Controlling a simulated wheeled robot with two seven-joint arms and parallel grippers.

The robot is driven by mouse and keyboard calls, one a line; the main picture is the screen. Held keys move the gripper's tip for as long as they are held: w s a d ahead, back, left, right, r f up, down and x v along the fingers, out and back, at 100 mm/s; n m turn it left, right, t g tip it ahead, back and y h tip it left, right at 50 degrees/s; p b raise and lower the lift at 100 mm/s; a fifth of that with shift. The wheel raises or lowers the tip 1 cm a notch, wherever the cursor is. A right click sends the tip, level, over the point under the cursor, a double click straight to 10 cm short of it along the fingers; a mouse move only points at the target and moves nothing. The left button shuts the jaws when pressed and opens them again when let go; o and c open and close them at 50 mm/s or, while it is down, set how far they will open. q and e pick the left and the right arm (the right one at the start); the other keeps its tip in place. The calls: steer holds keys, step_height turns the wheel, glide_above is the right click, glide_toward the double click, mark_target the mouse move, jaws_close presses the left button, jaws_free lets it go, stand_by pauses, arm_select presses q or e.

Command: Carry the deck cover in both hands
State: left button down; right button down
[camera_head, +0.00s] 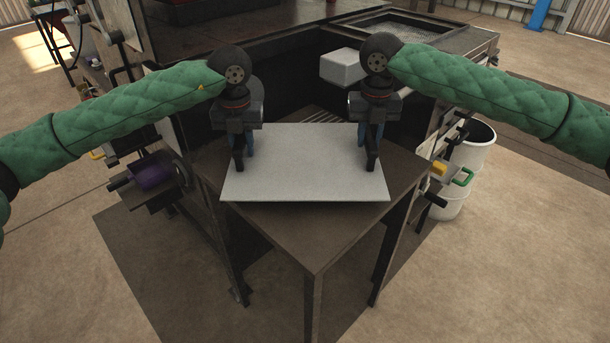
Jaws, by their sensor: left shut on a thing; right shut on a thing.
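The deck cover (304,165) is a flat pale grey panel over the dark table, and I cannot tell whether it touches the tabletop. My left gripper (240,160) is shut on the cover near its left side. My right gripper (369,158) is shut on the cover near its right side. The fingers point down and hide small parts of the panel. The panel looks level.
The dark table (318,240) has a bare front corner. A white barrel (467,165) stands right. A purple cylinder (152,172) is at left. The floor in front is clear.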

arm_select(q)
steer(key=shift+a+f, duration=0.15)
steer(key=shift+f, duration=0.05)
arm_select(e)
steer(key=shift+d+f, duration=0.15)
steer(key=shift+f, duration=0.05)
